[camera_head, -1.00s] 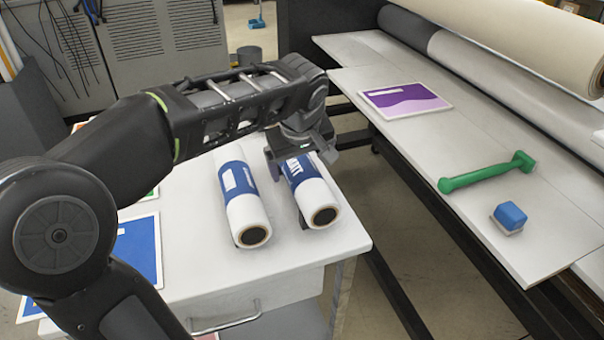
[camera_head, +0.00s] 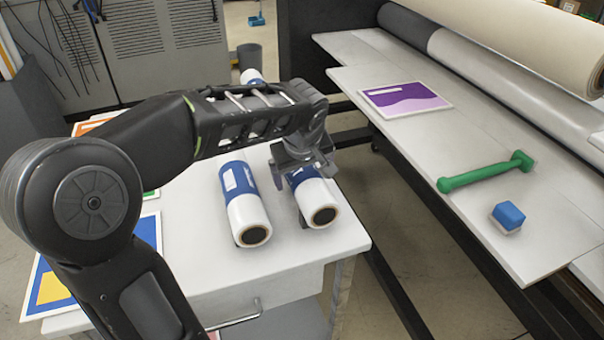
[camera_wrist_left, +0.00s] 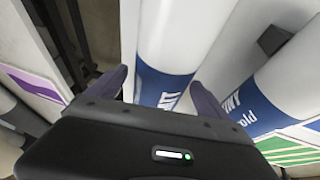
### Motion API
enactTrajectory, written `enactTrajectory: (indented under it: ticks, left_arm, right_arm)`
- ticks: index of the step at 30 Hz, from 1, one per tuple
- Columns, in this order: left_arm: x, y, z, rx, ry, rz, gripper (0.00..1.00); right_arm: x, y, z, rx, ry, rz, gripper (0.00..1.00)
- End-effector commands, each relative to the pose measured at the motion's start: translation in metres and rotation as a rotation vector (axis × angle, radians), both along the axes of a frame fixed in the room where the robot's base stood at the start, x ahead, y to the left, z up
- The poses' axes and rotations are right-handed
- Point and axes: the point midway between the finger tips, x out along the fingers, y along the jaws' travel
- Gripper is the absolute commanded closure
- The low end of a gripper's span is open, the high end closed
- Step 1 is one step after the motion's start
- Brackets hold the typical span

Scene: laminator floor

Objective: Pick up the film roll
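Two white film rolls with blue printed bands lie side by side on the white cart top: a left roll (camera_head: 245,205) and a right roll (camera_head: 317,197). My left gripper (camera_head: 303,168) is low over the right roll, hiding its far part. In the left wrist view, the fingers (camera_wrist_left: 163,92) stand apart on either side of one roll (camera_wrist_left: 167,55), with a narrow gap at the left finger. The other roll (camera_wrist_left: 278,95) lies to the right there. Contact at the right finger is unclear. My right gripper is out of view.
Another roll (camera_head: 252,76) shows partly behind my arm. Printed sheets lie on the cart's left. A floor gap separates cart and table.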

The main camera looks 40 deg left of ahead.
Motion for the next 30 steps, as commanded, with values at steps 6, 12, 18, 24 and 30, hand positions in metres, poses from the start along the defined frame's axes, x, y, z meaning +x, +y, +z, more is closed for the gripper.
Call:
enactTrajectory:
  ticks: [6,12,18,24,30]
  left_arm:
    - [0.0,0.0001,0.0001,0.0,0.0,0.0,0.28]
    - [0.0,0.0,0.0001,0.0,0.0,0.0,0.44]
    - [0.0,0.0,0.0001,0.0,0.0,0.0,0.61]
    - [-0.0001,0.0,0.0001,0.0,0.0,0.0,0.77]
    - [-0.0001,0.0001,0.0,0.0,0.0,0.0,0.93]
  right_arm:
    - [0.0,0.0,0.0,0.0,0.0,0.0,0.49]
    - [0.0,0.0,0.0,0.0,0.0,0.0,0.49]
    - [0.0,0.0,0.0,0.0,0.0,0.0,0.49]
    - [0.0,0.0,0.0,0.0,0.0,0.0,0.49]
    - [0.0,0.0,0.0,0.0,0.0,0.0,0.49]
